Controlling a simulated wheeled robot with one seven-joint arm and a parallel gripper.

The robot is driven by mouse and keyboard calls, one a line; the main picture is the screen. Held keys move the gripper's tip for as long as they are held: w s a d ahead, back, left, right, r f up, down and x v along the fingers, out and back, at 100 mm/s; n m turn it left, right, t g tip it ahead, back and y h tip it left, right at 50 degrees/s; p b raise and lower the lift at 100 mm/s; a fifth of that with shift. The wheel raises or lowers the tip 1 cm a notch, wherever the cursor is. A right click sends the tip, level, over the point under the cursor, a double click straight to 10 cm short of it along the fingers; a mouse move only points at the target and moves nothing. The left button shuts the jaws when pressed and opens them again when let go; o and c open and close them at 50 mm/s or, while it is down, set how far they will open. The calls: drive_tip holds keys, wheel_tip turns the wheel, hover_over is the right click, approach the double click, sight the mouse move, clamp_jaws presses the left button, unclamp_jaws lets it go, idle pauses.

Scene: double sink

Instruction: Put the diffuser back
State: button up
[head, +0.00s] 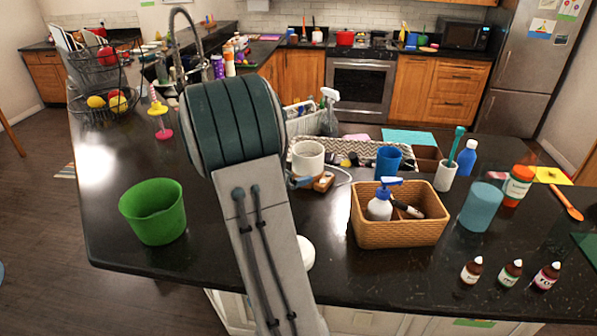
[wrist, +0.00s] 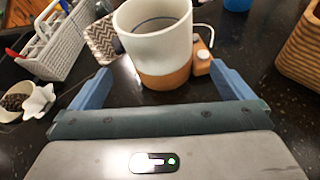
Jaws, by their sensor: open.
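The diffuser looks like a white open-topped cylinder on a wooden base. It stands upright on the black counter in the wrist view (wrist: 165,50), with a small wooden block (wrist: 203,62) and white cord beside it on the right. In the head view the diffuser (head: 308,164) shows just right of my arm. My gripper (wrist: 160,72) is open, its blue fingers pointing towards the diffuser, one to each side of its base. I cannot tell whether either finger touches it. In the head view my arm hides most of the gripper.
A wicker basket (head: 397,233) with a pump bottle stands right of the diffuser. A white rack (wrist: 50,45) is at left in the wrist view. A green bucket (head: 156,222) stands left, with clear counter around it.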

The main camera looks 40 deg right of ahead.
drive_tip(key=s+a+r+m+t+y, duration=0.1)
drive_tip(key=s+a+m+y, duration=0.3)
drive_tip(key=a, duration=0.7)
drive_tip(key=s+a+r+m+y, duration=0.2)
drive_tip(key=s+a+m+y, duration=0.2)
drive_tip(key=s+a+m, duration=0.4)
drive_tip(key=s+a+r+m+t+y, duration=0.1)
drive_tip(key=s+a+m+y, duration=0.4)
drive_tip(key=a, duration=1)
drive_tip(key=s+r+m, duration=0.1)
drive_tip(key=s, duration=0.1)
drive_tip(key=shift+s+r+t+b, duration=0.15)
drive_tip(key=shift+s+t+b, duration=0.15)
drive_tip(key=shift+s+b, duration=0.1)
